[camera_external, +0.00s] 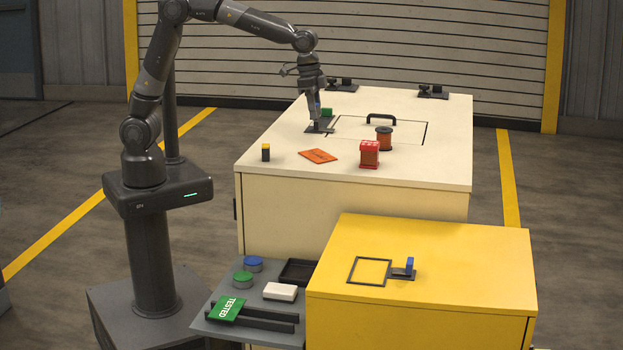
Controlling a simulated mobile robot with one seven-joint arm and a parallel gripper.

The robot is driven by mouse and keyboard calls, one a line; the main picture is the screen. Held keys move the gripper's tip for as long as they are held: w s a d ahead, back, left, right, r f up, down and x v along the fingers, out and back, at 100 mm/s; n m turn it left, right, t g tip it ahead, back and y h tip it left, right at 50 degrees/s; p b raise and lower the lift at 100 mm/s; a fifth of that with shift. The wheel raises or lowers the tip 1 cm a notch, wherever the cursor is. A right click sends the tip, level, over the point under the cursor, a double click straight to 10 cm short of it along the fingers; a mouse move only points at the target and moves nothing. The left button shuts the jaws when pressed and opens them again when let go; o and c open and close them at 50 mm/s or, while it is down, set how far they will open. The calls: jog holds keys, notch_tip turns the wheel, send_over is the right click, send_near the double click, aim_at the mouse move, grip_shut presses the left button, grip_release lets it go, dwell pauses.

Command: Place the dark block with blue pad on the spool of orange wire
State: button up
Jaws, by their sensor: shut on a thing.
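The spool of orange wire (384,139) stands upright on the cream cabinet top, with dark flanges and an orange-brown winding. My gripper (318,122) points down over the left part of that top, left of the spool and apart from it. It is shut on a small dark thing with a trace of blue, which looks like the dark block with blue pad; the fingers hide most of it. A dark plate with a green block (327,112) lies at the gripper, and I cannot tell whether the held block touches the plate.
A red block (369,154) stands in front of the spool. An orange card (318,156) and a dark block with yellow top (266,152) are at the front left. A black handle (381,119) rises behind the spool. A yellow cabinet (450,255) stands in front.

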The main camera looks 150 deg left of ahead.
jog(key=shift+w+d+r, duration=0.25)
jog(key=shift+r, duration=0.05)
jog(key=w+a+r, duration=0.6)
jog(key=w+a, duration=0.3)
jog(key=w, duration=0.3)
send_over(386, 129)
jog(key=shift+n, duration=0.4)
jog(key=f, duration=0.6)
jog(key=shift+d+f, duration=0.25)
jog(key=shift+d, duration=0.15)
jog(key=shift+f, duration=2)
jog(key=shift+f, duration=0.2)
jog(key=o, duration=1)
jog(key=shift+c, duration=0.2)
